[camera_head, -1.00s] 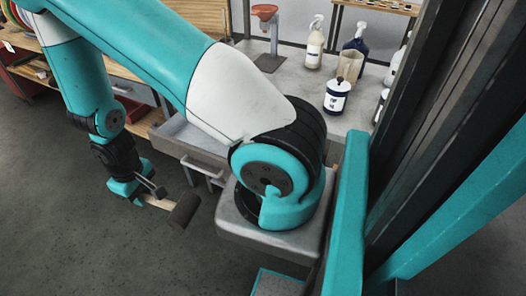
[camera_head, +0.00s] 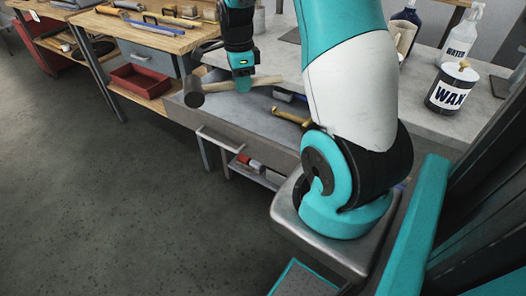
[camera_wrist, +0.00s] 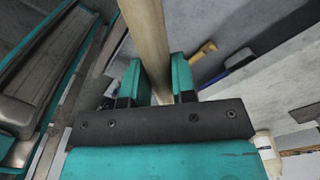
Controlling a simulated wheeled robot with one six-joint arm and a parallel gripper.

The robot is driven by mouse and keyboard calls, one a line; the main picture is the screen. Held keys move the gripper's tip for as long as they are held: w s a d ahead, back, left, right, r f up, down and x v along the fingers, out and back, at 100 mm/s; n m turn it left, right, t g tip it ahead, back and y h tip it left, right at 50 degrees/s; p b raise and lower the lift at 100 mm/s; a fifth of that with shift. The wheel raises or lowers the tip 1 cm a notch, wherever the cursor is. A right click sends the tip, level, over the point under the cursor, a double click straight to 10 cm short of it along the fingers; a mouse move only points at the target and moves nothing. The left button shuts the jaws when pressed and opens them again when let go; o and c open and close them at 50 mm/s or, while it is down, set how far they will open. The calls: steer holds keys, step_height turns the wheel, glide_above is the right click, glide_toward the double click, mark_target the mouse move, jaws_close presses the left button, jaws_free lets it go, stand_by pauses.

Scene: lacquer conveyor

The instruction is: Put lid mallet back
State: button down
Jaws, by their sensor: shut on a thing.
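The mallet has a dark cylindrical head (camera_head: 194,94) and a pale wooden handle (camera_head: 262,81). In the wrist view, the handle (camera_wrist: 147,38) runs up between the two teal fingers of my gripper (camera_wrist: 158,85); the mallet head is not visible there. Any gap between mallet and drawer is hard to judge.
A yellow-handled tool (camera_head: 290,117) and a dark tool (camera_head: 290,97) lie in the drawer, right of the mallet. A wax can (camera_head: 452,88) and spray bottle (camera_head: 460,35) stand on the grey bench. A wooden bench (camera_head: 150,35) with tools is at left. The floor is clear.

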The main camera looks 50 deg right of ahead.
mark_target(268, 77)
steer(key=s+d+m+b, duration=0.1)
steer(key=m, duration=0.2)
steer(key=s+d+r+m+b, duration=0.1)
steer(key=d+m, duration=0.1)
steer(key=m, duration=0.1)
steer(key=s+d+m+b, duration=0.1)
steer(key=s+d+m, duration=0.1)
steer(key=shift+r+m, duration=0.3)
steer(key=shift+m, duration=0.1)
steer(key=shift+s+d+m+b, duration=0.15)
steer(key=shift+s+m+b, duration=0.05)
steer(key=shift+m+b, duration=0.15)
step_height(268, 77, down, 20)
steer(key=shift+r+b, duration=0.25)
steer(key=shift+b, duration=0.5)
steer(key=shift+f, duration=0.15)
steer(key=c, duration=0.9)
jaws_free()
steer(key=shift+c, duration=0.2)
